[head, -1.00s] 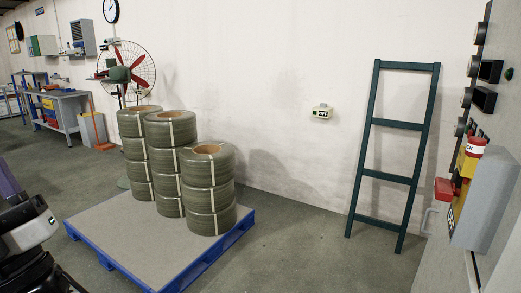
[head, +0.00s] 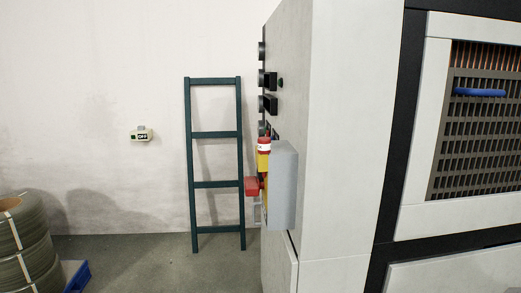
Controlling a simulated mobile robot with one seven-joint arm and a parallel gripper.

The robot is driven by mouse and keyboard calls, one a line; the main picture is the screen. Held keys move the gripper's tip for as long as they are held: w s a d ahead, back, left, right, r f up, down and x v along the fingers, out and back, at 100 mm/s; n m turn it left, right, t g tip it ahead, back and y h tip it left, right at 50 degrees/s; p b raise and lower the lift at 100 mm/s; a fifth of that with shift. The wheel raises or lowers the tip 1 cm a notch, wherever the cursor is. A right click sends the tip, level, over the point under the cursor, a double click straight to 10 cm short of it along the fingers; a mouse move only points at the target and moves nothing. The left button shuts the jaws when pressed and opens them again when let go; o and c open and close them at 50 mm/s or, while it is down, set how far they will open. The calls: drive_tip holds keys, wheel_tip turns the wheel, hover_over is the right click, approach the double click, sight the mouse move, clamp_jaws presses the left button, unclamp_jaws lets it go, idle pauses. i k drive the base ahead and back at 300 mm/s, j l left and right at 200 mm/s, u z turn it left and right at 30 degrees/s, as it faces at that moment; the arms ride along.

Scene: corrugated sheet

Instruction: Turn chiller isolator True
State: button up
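A grey box (head: 282,185) juts out from the side of a tall pale cabinet (head: 340,130). Beside the box a yellow plate (head: 263,161) carries a red knob with a white band (head: 264,145) and a red handle (head: 252,186) sticking out to the left. I see them edge-on, so the handle's setting cannot be read. A small pale switch box with a dark label reading OFF (head: 141,135) is on the white wall. I cannot tell from the frames which is the chiller isolator. My gripper is not in view.
A dark green ladder (head: 215,185) leans against the wall left of the cabinet. Stacked green coils (head: 25,245) stand at the lower left by a blue pallet edge (head: 78,276). Grey floor (head: 140,262) is clear between coils and ladder. A vent grille (head: 475,130) is on the right.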

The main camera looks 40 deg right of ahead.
sight(253, 185)
drive_tip(key=i+j, duration=0.4)
drive_tip(key=i+j+z, duration=0.15)
drive_tip(key=z, duration=0.3)
drive_tip(key=i+j+z, duration=0.2)
drive_tip(key=z, duration=0.9)
drive_tip(key=j+z, duration=0.15)
drive_tip(key=z, duration=0.15)
drive_tip(key=i+j+z, duration=0.1)
drive_tip(key=z, duration=0.25)
